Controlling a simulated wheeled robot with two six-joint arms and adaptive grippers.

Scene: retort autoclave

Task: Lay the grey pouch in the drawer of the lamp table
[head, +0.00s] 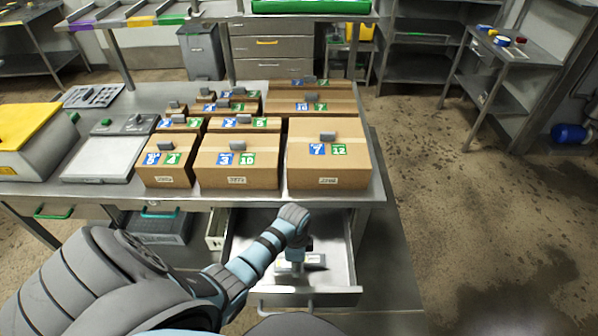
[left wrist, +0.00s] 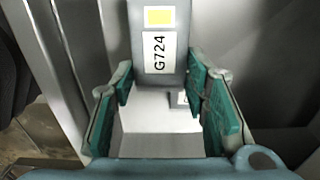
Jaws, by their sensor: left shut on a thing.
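My left gripper (head: 296,250) reaches down into the open steel drawer (head: 332,294) under the right end of the near table. It is shut on the grey pouch (head: 314,260), which is low inside the drawer. In the left wrist view the pouch (left wrist: 157,78) shows a yellow square and a white label reading G724, between the green pads of the gripper (left wrist: 160,88). Whether the pouch touches the drawer floor cannot be told. My forearm hides part of the drawer's left side. My right gripper is not in view.
Several cardboard boxes (head: 328,168) crowd the table top (head: 110,186) above the drawer. The drawer's front handle (head: 284,305) sticks out toward me. A closed drawer with a green handle (head: 53,212) is at the left. Open floor (head: 470,210) lies to the right.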

